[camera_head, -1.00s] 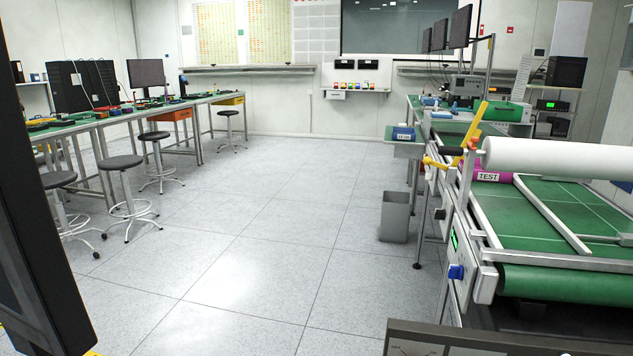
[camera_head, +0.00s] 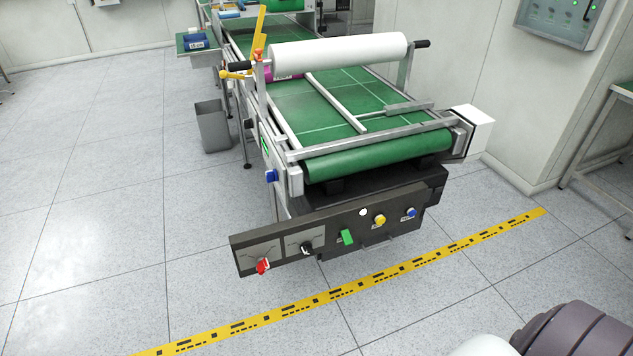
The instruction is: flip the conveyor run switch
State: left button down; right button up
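The conveyor (camera_head: 335,122) has a green belt and stands in the middle of the view. A dark control panel (camera_head: 330,233) runs across its near end, facing me. On it are a red knob (camera_head: 263,266) at the left, a black knob (camera_head: 307,248), a green switch (camera_head: 347,237), a small white light (camera_head: 362,212), a yellow button (camera_head: 380,219) and a blue knob (camera_head: 411,212). The labels are too small to read, so I cannot tell which control is marked run. Neither gripper is in view.
A yellow and black floor stripe (camera_head: 350,283) passes in front of the panel, with clear floor on both sides. A white roller (camera_head: 340,55) lies across the conveyor. A grey bin (camera_head: 212,127) stands to its left. A wall cabinet (camera_head: 562,20) and table (camera_head: 622,90) are at the right.

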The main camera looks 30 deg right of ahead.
aim_at(346, 236)
jog(key=z, duration=1.05)
